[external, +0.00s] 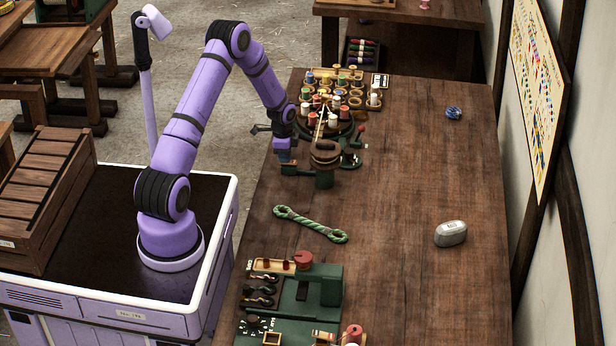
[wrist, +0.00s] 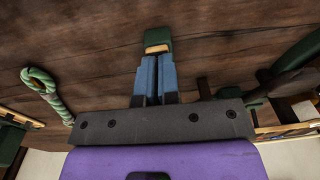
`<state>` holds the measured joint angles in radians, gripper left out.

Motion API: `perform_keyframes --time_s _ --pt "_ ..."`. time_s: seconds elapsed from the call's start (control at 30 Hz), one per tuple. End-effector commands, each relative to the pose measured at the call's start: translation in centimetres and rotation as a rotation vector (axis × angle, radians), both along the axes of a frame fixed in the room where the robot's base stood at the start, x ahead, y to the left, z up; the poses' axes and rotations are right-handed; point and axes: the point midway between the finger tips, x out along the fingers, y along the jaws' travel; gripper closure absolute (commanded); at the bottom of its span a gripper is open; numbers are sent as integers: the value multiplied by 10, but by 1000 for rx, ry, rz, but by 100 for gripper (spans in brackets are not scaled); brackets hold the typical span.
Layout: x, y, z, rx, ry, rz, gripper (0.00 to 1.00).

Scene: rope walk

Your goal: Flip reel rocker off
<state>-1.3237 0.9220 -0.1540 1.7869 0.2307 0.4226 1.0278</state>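The reel machine (external: 325,178) stands on the workbench, with a green base, a wooden drum and a round rack of thread spools. My gripper (external: 284,156) points down at the left end of its green base. In the wrist view, the two blue fingers of my gripper (wrist: 156,62) lie side by side, shut, with nothing seen between them. A small green block with a tan edge (wrist: 158,42) is right at the fingertips. I cannot tell whether they touch it. The reel rocker is not clearly distinguishable, and its position cannot be read.
A green-and-white rope piece (external: 310,224) lies on the bench (external: 400,200) in front of the machine. A second green device (external: 305,290) stands nearer the camera. The bench's right side is mostly clear.

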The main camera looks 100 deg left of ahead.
Motion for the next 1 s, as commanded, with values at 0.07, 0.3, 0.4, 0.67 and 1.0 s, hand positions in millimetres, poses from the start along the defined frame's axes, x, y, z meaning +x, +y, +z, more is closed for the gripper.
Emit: perform_keyframes --time_s 0.07,0.3,0.4,0.67,1.0 --pt "-15 -7 -14 -26 21 9 100" --pt "-15 -7 -15 -26 21 10 100" --pt "-12 -7 -14 -26 21 10 100" --pt "0 -7 -14 -24 19 11 100" --pt "10 -8 -13 -21 11 7 100"
